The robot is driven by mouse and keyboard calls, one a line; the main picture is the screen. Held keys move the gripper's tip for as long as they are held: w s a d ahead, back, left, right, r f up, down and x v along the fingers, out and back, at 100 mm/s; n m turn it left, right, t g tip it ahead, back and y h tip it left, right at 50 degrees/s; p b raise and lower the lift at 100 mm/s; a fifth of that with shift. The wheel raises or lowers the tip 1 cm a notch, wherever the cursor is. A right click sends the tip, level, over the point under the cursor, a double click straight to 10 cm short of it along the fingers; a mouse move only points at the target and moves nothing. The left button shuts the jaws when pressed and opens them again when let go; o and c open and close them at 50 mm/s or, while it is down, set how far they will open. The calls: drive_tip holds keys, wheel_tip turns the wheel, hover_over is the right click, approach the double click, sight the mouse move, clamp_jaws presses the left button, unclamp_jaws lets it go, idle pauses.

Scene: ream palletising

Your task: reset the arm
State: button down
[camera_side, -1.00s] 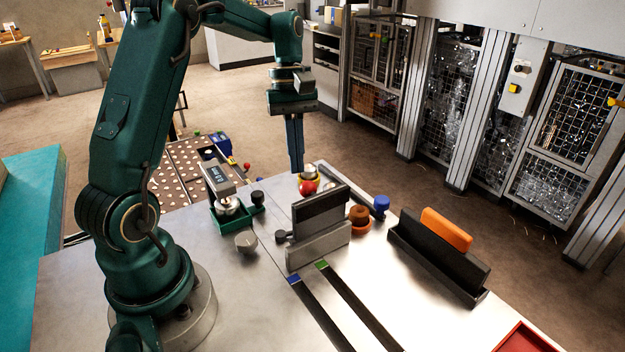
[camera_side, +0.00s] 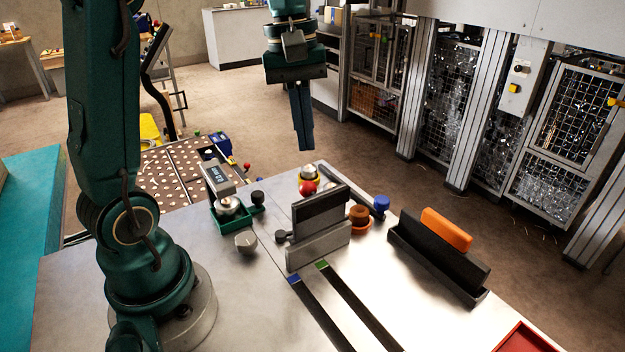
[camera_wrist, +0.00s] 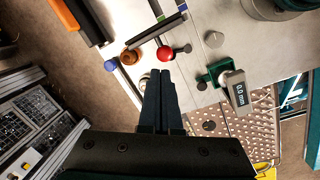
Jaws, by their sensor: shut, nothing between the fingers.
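My gripper (camera_side: 304,148) is raised above the far edge of the metal table (camera_side: 215,290) in the side view, its fingers pointing down. The fingers are together with nothing between them. In the wrist view the shut gripper (camera_wrist: 165,72) points toward the table edge, near a red ball (camera_wrist: 165,53). The red ball also shows in the side view (camera_side: 308,188), on the table below the fingers and clear of them.
A grey and black holder (camera_side: 318,240), a black holder with an orange block (camera_side: 446,229), a gauge with a display (camera_side: 217,178), an orange round piece (camera_side: 359,222) and a blue knob (camera_side: 381,203) stand on the table. Fenced cages (camera_side: 460,90) stand behind. The air around my gripper is clear.

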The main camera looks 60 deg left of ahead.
drive_tip(key=s+d+f+m+t+y, duration=0.1)
drive_tip(key=s+d+f+m+t, duration=0.2)
drive_tip(key=s+d+m, duration=0.4)
drive_tip(key=s+m+t, duration=0.1)
drive_tip(key=s+m, duration=0.2)
drive_tip(key=m, duration=0.1)
drive_tip(key=shift+s+f+t, duration=0.15)
drive_tip(key=shift+s+t, duration=0.15)
drive_tip(key=shift+t, duration=0.1)
idle(0.3)
